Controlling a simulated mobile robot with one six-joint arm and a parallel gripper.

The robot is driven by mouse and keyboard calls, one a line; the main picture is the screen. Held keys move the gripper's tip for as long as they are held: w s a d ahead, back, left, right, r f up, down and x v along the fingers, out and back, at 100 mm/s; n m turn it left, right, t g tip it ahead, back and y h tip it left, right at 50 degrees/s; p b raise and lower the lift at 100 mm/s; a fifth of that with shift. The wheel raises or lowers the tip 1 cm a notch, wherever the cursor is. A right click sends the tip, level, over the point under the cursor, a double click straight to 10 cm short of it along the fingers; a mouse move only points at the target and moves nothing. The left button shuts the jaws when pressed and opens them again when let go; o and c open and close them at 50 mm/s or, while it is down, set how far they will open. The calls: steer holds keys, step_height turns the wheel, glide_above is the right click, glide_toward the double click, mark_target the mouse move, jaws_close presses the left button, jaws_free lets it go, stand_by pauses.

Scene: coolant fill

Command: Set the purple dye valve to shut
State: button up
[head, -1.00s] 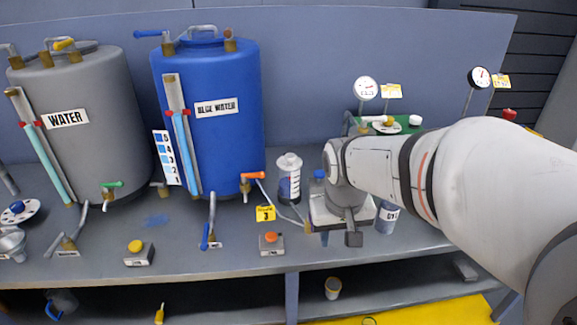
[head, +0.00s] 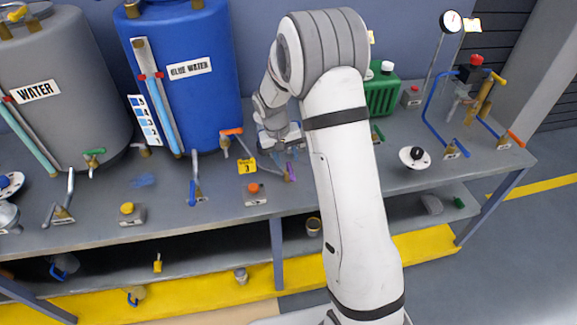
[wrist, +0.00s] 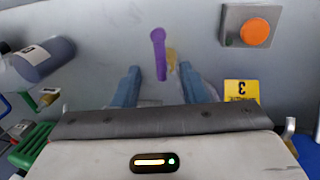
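The purple dye valve has a purple lever handle (head: 291,172) near the front edge of the bench, partly hidden by my arm in the head view. In the wrist view the purple handle (wrist: 158,48) points up the picture, beside a brass-coloured valve body (wrist: 171,60). My gripper (wrist: 160,70) is open, with one blue finger on each side of the handle's lower end. I see no contact between fingers and handle. In the head view my gripper (head: 291,149) is low over the bench, just behind the handle.
A box with an orange button (head: 255,188) and a yellow "3" tag (head: 246,166) stand left of the valve. The blue water tank (head: 185,85) is behind to the left. A white-based black knob (head: 415,157) sits to the right. A dark cylinder (wrist: 42,60) shows in the wrist view.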

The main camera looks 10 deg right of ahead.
mark_target(291, 171)
steer(key=f, duration=0.2)
steer(key=d+f+p, duration=0.1)
steer(key=f, duration=0.2)
steer(key=shift+f, duration=0.3)
steer(key=shift+c, duration=0.5)
jaws_close()
